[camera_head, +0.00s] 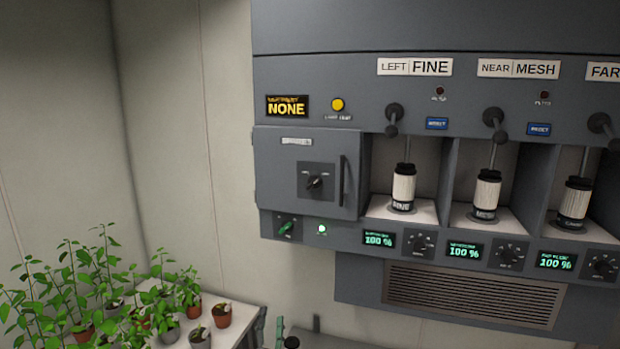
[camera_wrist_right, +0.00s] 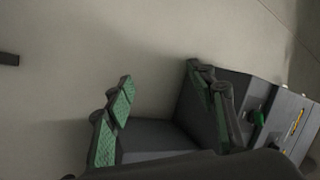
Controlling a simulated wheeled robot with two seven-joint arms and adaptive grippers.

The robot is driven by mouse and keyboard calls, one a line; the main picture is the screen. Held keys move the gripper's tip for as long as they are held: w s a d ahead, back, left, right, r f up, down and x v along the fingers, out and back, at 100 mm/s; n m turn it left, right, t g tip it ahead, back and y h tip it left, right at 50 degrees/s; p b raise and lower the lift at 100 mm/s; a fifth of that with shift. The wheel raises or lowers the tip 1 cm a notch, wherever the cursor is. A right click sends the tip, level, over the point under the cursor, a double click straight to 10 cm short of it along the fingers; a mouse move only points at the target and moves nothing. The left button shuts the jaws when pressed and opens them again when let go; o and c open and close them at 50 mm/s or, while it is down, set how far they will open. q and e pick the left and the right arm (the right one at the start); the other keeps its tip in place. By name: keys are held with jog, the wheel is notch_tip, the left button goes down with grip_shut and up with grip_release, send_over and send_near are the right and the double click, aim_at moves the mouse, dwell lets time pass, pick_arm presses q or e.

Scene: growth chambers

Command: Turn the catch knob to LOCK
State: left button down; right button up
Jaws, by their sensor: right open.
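The catch knob (camera_head: 314,183) is a black knob on a dark square plate on the grey door at the left of the machine. Small marks flank it, too small to read. The door (camera_head: 275,175) looks shut against the housing, with a dark vertical handle (camera_head: 343,181) at its right. My right gripper (camera_head: 284,338) just shows at the bottom edge, well below the door. In the right wrist view my right gripper (camera_wrist_right: 165,105) is open and empty, its green-padded fingers apart. My left gripper is not in view.
Under the door are a green switch (camera_head: 286,228) and a lit lamp (camera_head: 322,229). To the right, several bays hold cylinders, below hanging levers. A vent grille (camera_head: 470,295) is beneath. Potted plants stand on a white table (camera_head: 240,315) at lower left. The wall between is bare.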

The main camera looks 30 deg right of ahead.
jog(key=s+d+r+m+g+h+p, duration=0.1)
jog(key=s+d+r+m+g+h, duration=0.2)
jog(key=r+m, duration=0.8)
jog(key=s+d+r+m+g+h+p, duration=0.2)
jog(key=r+m+g+h, duration=0.15)
jog(key=r, duration=1.65)
jog(key=m+y+p, duration=0.4)
jog(key=m+p, duration=0.1)
jog(key=m, duration=0.1)
send_near(311, 183)
jog(key=shift+g, duration=0.25)
jog(key=x, duration=0.8)
jog(key=shift+w+a+r, duration=0.1)
jog(key=shift+w+r, duration=0.05)
jog(key=shift+r, duration=0.05)
jog(key=shift+w+d, duration=0.35)
jog(key=shift+d, duration=0.05)
jog(key=shift+f, duration=0.1)
jog(key=shift+c, duration=0.7)
jog(key=c, duration=1)
